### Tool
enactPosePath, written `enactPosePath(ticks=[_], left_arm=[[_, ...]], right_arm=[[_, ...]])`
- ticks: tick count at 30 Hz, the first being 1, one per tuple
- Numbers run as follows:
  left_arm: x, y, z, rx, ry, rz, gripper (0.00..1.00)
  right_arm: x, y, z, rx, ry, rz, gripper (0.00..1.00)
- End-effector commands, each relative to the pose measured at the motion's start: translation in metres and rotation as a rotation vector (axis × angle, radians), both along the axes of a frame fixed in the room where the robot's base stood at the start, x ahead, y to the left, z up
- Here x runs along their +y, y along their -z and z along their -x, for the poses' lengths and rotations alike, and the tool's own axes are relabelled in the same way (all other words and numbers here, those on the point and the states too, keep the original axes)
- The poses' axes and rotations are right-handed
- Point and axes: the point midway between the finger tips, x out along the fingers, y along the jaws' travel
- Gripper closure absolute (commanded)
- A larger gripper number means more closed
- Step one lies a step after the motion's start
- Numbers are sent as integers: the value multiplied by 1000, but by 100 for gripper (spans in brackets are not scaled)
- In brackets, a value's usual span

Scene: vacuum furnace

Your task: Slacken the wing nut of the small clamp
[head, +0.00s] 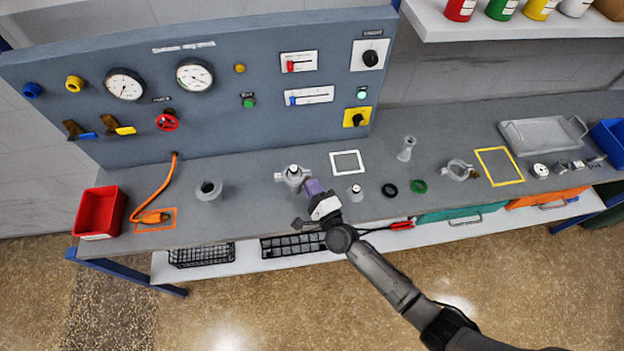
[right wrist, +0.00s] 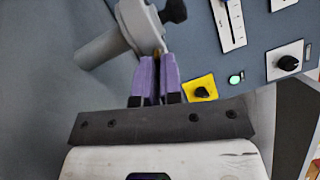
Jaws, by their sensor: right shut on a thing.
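A light grey ring clamp (head: 291,176) sits around a fitting on the bench, left of my right gripper. In the right wrist view the clamp (right wrist: 136,22) is at the top, with a dark knob (right wrist: 174,11) beside it. My right gripper (head: 312,187) has purple fingers and reaches the clamp's right side. In the right wrist view its fingertips (right wrist: 158,62) are closed on a small brass-coloured part at the clamp, apparently the wing nut (right wrist: 157,52), mostly hidden between them. My left gripper is not in view.
A second grey clamp (head: 457,170) lies farther right, beside a yellow frame (head: 498,167). A small metal fitting (head: 355,193), a black ring (head: 389,190) and a green ring (head: 419,186) lie right of my gripper. The control panel (head: 230,120) rises behind.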

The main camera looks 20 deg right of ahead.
Motion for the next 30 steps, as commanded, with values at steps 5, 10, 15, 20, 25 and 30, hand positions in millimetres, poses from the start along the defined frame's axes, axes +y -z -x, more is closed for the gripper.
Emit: enactPosePath(ticks=[5, 10, 15, 20, 25, 30], left_arm=[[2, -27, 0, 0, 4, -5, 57], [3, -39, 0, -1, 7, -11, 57], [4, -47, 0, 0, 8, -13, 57], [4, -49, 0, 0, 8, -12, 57], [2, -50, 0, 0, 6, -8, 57], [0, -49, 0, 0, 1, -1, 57]], right_arm=[[0, -6, 0, 32, 0, 117, 100], [0, -4, 0, 55, -1, 199, 100], [1, -3, 0, 67, 0, 250, 100], [0, -2, 0, 72, -1, 274, 100], [0, -1, 0, 73, -1, 283, 100], [0, -1, 0, 74, -1, 283, 100]])
